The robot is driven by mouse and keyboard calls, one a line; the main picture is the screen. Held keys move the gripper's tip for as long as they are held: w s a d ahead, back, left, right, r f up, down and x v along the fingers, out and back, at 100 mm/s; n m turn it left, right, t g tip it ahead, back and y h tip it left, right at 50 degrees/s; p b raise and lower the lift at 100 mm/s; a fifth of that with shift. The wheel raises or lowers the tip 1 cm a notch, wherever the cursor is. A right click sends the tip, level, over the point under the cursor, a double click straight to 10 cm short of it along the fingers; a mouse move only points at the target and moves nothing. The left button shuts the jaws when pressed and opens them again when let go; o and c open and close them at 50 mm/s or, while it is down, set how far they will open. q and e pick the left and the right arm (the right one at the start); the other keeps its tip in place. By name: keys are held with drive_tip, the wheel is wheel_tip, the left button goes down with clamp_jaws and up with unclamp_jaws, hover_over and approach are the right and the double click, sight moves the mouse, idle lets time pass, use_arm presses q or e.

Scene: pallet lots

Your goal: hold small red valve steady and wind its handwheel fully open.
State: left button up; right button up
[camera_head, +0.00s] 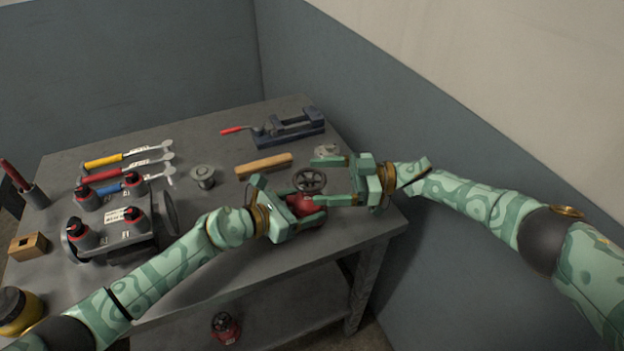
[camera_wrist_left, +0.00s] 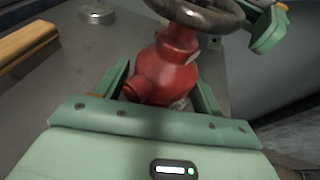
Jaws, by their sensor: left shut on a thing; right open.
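The small red valve (camera_head: 303,205) stands near the front right part of the grey workbench, with its dark handwheel (camera_head: 310,180) on top. My left gripper (camera_head: 296,207) is shut on the red body. In the left wrist view, the body (camera_wrist_left: 168,72) sits between my left fingers and the handwheel (camera_wrist_left: 205,12) is above it, cut by the frame's top edge. My right gripper (camera_head: 329,181) is open, coming from the right, with its fingers beside the handwheel. I cannot tell whether they touch it. One right finger (camera_wrist_left: 268,28) shows in the left wrist view.
A wooden bar (camera_head: 264,166) and a grey round fitting (camera_head: 204,177) lie left of the valve. A blue vise (camera_head: 290,128) is behind. The wall (camera_head: 430,170) is close at right.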

drive_tip(key=d, duration=0.4)
drive_tip(key=shift+w+d, duration=0.1)
drive_tip(key=shift+d, duration=0.1)
drive_tip(key=s+a+r+t+y, duration=0.1)
drive_tip(key=a, duration=0.1)
drive_tip(key=s+a+r+y, duration=0.1)
drive_tip(key=a, duration=0.1)
drive_tip(key=s+a+r+t+y, duration=0.1)
drive_tip(key=a, duration=0.1)
drive_tip(key=shift+s+a+m+t+y, duration=0.1)
drive_tip(key=shift+s+m+t+y, duration=0.15)
drive_tip(key=shift+m+t+y, duration=0.05)
drive_tip(key=m+t+h, duration=1.1)
drive_tip(key=t+h, duration=0.1)
drive_tip(key=t, duration=0.1)
approach(301, 169)
drive_tip(key=x, duration=0.7)
drive_tip(key=shift+f, duration=0.2)
